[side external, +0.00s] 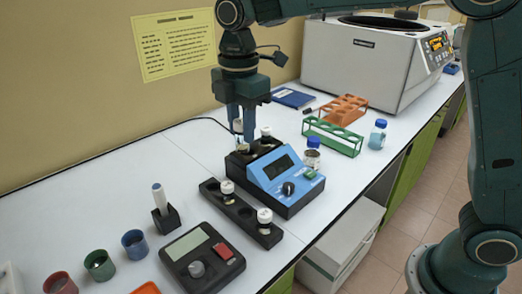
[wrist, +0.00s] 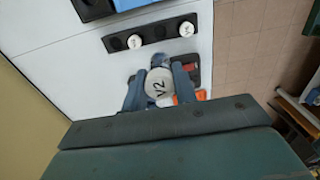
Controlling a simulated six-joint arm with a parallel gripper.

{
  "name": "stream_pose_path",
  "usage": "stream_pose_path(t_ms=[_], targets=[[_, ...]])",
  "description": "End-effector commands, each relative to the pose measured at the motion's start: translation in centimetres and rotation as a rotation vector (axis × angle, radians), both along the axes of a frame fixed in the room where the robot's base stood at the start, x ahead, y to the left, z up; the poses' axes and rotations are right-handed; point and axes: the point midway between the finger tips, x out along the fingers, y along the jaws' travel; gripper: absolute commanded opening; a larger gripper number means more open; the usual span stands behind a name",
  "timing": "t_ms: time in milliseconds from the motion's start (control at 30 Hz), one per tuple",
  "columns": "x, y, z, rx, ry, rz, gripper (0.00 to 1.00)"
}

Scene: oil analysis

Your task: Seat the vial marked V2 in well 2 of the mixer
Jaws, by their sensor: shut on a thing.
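The vial marked V2 (wrist: 158,88) shows its white, labelled cap in the wrist view, between the two fingers of my gripper (wrist: 160,83). My gripper is shut on it; the glass body is partly hidden below the cap. In the side view my gripper (side external: 241,130) points down and overlaps the back left of the blue and black mixer (side external: 272,172). I cannot tell the vial's height above the mixer. The fingers and the vial partly hide the mixer's wells, and no well number is readable. Another white-capped vial (side external: 265,132) stands at the mixer's back.
A black rack (side external: 243,213) with two white-capped vials lies in front of the mixer. A scale (side external: 202,257) with a red button is nearer. Green (side external: 333,137) and orange (side external: 343,110) racks and a blue-capped bottle (side external: 377,134) stand behind and right.

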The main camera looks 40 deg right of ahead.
Motion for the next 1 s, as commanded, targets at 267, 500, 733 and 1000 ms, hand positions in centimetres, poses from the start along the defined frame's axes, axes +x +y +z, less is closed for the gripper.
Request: stream_pose_path(t_ms=[267, 500, 733, 1000], targets=[[0.0, 0.0, 0.0, 0.0, 0.0, 0.0, 0.05], [0.2, -0.1, -0.1, 0.0, 0.0, -0.001, 0.05], [2.2, -1.5, -0.8, 0.0, 0.001, -0.004, 0.05], [7.1, -5.9, -2.9, 0.0, 0.001, -0.007, 0.05]])
